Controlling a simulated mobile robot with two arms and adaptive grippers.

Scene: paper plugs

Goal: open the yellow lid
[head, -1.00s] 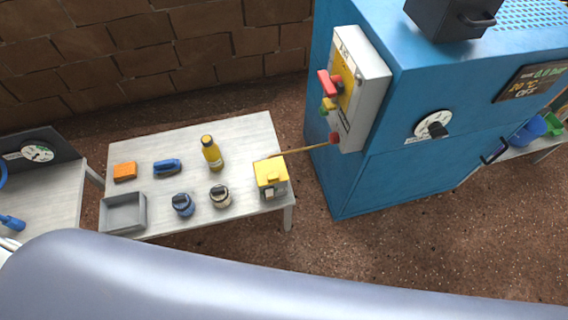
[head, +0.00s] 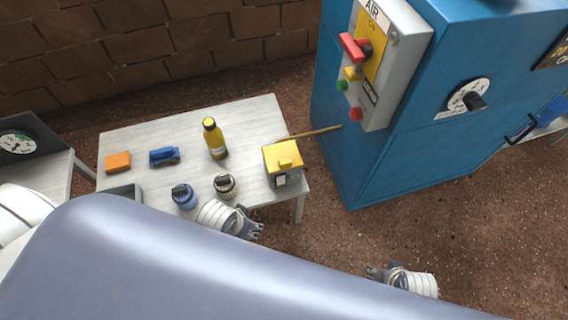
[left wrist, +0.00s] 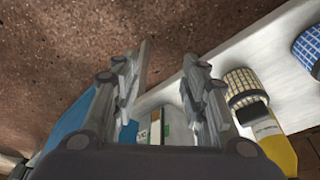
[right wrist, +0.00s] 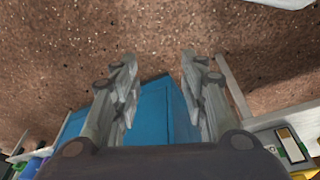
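The yellow lid (head: 284,154) sits shut on top of a small grey box (head: 291,181) at the table's right end. In the right wrist view the box (right wrist: 291,143) shows at the lower right, with a bit of yellow below it. My left gripper (head: 254,231) is open and empty off the table's front edge, to the lower left of the box. In the left wrist view the box's labelled side (left wrist: 162,130) shows beyond and between its fingers. My right gripper (head: 372,274) is open and empty over the floor, to the lower right of the box.
On the table (head: 245,115) are a yellow bottle (head: 215,141), two ribbed round plugs (head: 225,186), a blue item (head: 164,156), an orange block (head: 118,162) and a grey tray (head: 124,191). A wooden stick (head: 315,132) lies behind the lid. A blue cabinet (head: 375,165) stands right.

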